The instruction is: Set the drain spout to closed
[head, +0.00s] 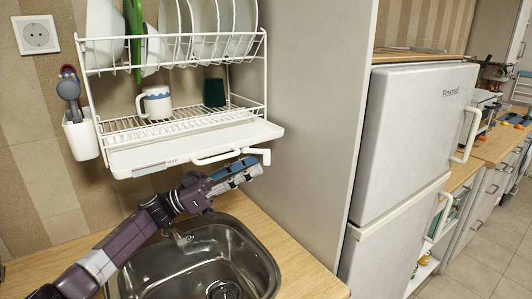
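The white drain spout (264,156) sticks out at the front right of the white drip tray (190,146), under the dish rack. Its right end turns down. My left gripper (256,169) reaches up from the lower left, with its fingertips just below the spout's end. Whether they touch it is not clear. The fingers lie close together in this view, so I cannot tell whether they are open or shut. No held thing shows. My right gripper is out of view.
A wall dish rack (178,119) holds plates, a mug (155,102) and a dark green cup (214,92). A steel sink (248,255) lies below in the wooden counter. A tall grey panel (310,110) and a white fridge (412,130) stand to the right.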

